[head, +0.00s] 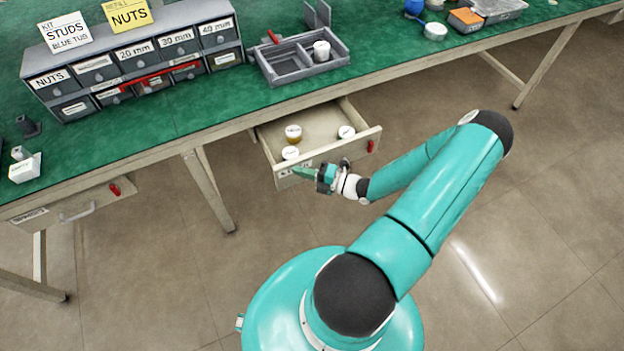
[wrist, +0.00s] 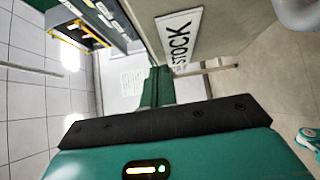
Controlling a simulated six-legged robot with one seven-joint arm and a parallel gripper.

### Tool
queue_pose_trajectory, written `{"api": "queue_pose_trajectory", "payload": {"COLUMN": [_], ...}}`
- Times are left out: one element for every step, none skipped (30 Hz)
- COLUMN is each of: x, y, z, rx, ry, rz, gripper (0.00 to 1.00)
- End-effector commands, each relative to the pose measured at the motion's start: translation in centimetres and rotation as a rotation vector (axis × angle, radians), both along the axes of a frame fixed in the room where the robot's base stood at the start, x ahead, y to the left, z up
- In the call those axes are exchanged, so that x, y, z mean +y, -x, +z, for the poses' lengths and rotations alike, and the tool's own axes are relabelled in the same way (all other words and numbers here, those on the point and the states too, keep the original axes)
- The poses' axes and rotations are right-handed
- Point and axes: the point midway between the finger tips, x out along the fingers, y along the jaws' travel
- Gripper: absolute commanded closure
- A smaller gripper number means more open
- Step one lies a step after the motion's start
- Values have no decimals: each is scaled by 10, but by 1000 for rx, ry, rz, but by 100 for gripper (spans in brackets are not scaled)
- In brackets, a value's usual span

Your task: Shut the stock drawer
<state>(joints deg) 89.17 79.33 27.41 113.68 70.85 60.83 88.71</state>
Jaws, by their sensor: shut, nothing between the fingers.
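The stock drawer (head: 320,123) is pulled out from under the green bench, with three small white-lidded jars (head: 293,132) inside. Its front panel faces me and has a red tab at the right. The panel's white STOCK label (wrist: 182,42) is readable in the wrist view, beside a thin grey bar (wrist: 207,69) that looks like the handle. My gripper (head: 299,171) is shut and empty, at the left part of the drawer front.
A second drawer (head: 75,205) with a red tab sits under the bench at the left and looks shut. On the bench are a labelled bin rack (head: 135,60), a grey divided tray (head: 300,60) and loose items at the right. Bench legs (head: 210,190) stand left of the stock drawer.

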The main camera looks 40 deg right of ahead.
Motion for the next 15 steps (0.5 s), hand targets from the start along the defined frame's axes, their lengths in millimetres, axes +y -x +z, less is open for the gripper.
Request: {"api": "queue_pose_trajectory", "payload": {"x": [-1, -1, -1, -1, -1, -2, -2, -2, -2, -2, -2, -2, -2, -2, -2], "y": [-4, -5, -7, -8, -8, -9, -9, -9, -9, -8, -8, -8, -8, -8, -9], "z": [0, 0, 0, 0, 0, 0, 0, 0, 0, 0, 0, 0, 0, 0, 0], "rx": [0, -1, -1, -1, -1, -1, -1, -1, -1, -1, -1, -1, -1, -1, -1], "ry": [1, 0, 0, 0, 0, 0, 0, 0, 0, 0, 0, 0, 0, 0, 0], "rz": [0, 0, 0, -1, -1, -1, -1, -1, -1, -1, -1, -1, 0, 0, 0], "gripper": [100, 100, 100, 100, 100, 100, 100, 100, 100, 100, 100, 100, 100, 100, 100]}}
